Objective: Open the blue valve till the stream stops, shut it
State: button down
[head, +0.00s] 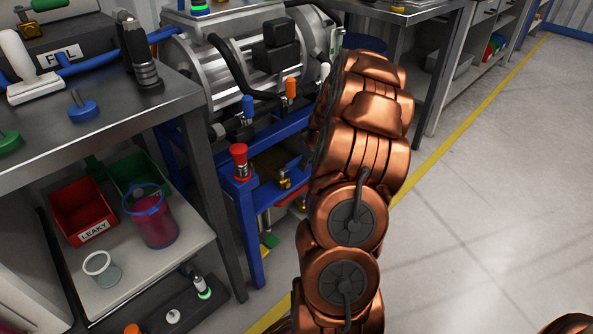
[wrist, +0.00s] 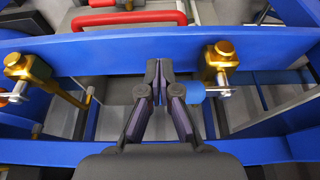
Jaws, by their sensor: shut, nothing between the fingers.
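In the wrist view, my gripper (wrist: 158,82) is shut and empty, its fingertips near a blue frame beam (wrist: 130,55). Just right of the fingers is a short blue cylinder (wrist: 196,95), next to a brass fitting (wrist: 222,62) on the beam; it may be the blue valve's handle, but I cannot tell. A gap shows between it and the fingertips. A second brass fitting (wrist: 28,68) is at the left. In the head view, a blue-capped part (head: 248,107) stands on the machine. My arm hides my gripper there. I cannot make out a stream.
A red curved handle (wrist: 135,20) lies beyond the beam. In the head view, a red-capped post (head: 240,160) and an orange-capped part (head: 291,88) are on the machine. A metal bench (head: 150,110) stands left, with bins below. Open floor (head: 500,190) is at the right.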

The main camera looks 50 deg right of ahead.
jog(key=shift+s, duration=0.15)
jog(key=p+v, duration=0.1)
jog(key=v, duration=0.7)
jog(key=shift+a+p, duration=0.2)
jog(key=shift+p, duration=0.2)
jog(key=shift+s+r, duration=0.1)
jog(key=shift+r, duration=0.05)
dwell(0.5)
jog(key=s+a+r+n+g+y+p, duration=0.1)
jog(key=s+a+r+p, duration=0.1)
jog(key=a+r+p, duration=0.85)
jog(key=s+a+r+g+y+p, duration=0.15)
jog(key=a+r+p, duration=0.45)
jog(key=a+r, duration=0.85)
jog(key=s+a+r+g+h+p, duration=0.1)
jog(key=s+a+r+p, duration=0.6)
jog(key=s, duration=0.4)
jog(key=s+a+r+g+h+p, duration=0.1)
jog(key=s+a+r+g+p, duration=0.1)
jog(key=s+a+r+p, duration=0.5)
jog(key=s+r+p, duration=0.2)
jog(key=s, duration=0.2)
jog(key=shift+a+r+m, duration=0.25)
jog(key=shift+a+m, duration=0.1)
jog(key=shift+m, duration=0.05)
